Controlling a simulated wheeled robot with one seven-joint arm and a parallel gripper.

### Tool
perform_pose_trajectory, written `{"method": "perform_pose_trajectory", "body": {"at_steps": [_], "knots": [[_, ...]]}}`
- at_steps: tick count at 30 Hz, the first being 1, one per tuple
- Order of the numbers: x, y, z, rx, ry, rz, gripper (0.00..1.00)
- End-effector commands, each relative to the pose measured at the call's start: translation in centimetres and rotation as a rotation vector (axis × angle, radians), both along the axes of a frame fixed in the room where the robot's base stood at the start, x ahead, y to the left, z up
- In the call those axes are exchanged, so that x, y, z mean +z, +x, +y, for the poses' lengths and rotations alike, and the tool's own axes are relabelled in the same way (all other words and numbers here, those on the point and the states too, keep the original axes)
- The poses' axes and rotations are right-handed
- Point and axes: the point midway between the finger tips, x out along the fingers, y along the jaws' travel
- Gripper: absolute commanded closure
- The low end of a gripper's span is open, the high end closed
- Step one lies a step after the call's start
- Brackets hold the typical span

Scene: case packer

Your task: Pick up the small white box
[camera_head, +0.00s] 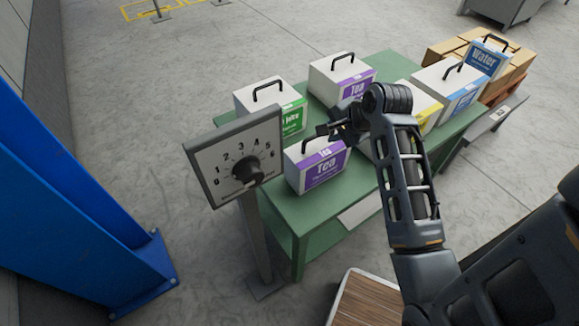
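Several white boxes with black top handles and coloured labels stand on a green table (282,205). No one of them is clearly the small white box. The front white box with a purple Tea label (298,172) is nearest. Behind stand a green-labelled box (259,97) and another purple Tea box (326,78). To the right are a yellow-labelled box (430,106), partly hidden by my arm, and a blue-labelled box (436,83). My gripper (325,131) is over the front Tea box, close to its handle. Its fingers are too small and dark to tell if they touch or hold it.
A dial panel (238,157) on a post stands at the table's front left corner. A blue post (75,200) is at the left. A blue Water box (488,58) rests on brown cartons (448,48) at the right. A wooden-topped surface (364,302) is below.

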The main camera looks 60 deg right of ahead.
Motion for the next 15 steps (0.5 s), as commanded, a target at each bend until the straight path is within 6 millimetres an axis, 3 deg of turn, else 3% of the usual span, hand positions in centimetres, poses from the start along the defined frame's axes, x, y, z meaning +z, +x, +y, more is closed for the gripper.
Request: {"method": "perform_pose_trajectory", "body": {"at_steps": [1, 5, 15], "knots": [[0.6, -0.3, -1.1, -0.033, 0.021, -0.004, 0.76], [0.9, -0.6, -2.1, -0.072, 0.059, -0.003, 0.76], [-1.8, 0.7, -3.0, -0.074, 0.065, -0.003, 0.76]]}}
